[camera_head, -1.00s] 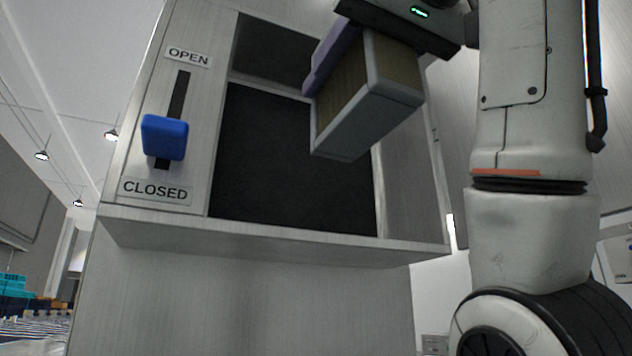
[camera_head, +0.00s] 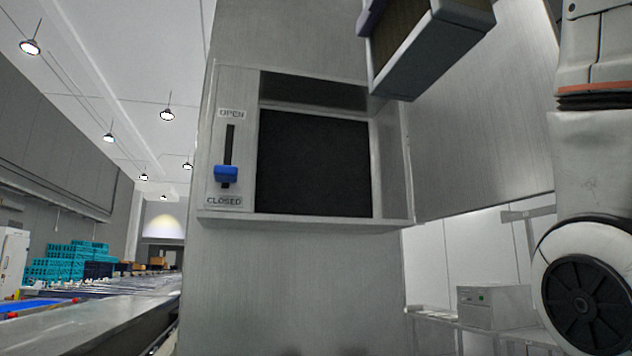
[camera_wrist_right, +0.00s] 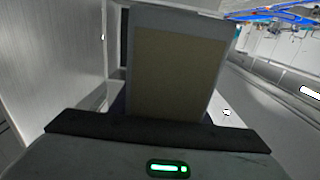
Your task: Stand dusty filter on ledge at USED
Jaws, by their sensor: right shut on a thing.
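The dusty filter (camera_head: 432,48), a grey-framed block with a brownish face, is held up at the top right of the head view, its top cut off. It also fills the middle of the right wrist view (camera_wrist_right: 178,72). My right gripper is shut on it; only a purple finger part (camera_head: 369,16) shows in the head view. In the right wrist view the black gripper body (camera_wrist_right: 160,130) lies below the filter and the fingertips are hidden. The filter appears clear of the cabinet. No ledge marked USED can be made out. My left gripper is out of view.
A grey cabinet (camera_head: 290,270) has a recess with a dark panel (camera_head: 313,165). Its blue slide handle (camera_head: 226,174) sits low, near CLOSED. A conveyor (camera_head: 100,315) and teal crates (camera_head: 70,258) are at left. A bench with a grey box (camera_head: 490,307) stands at right.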

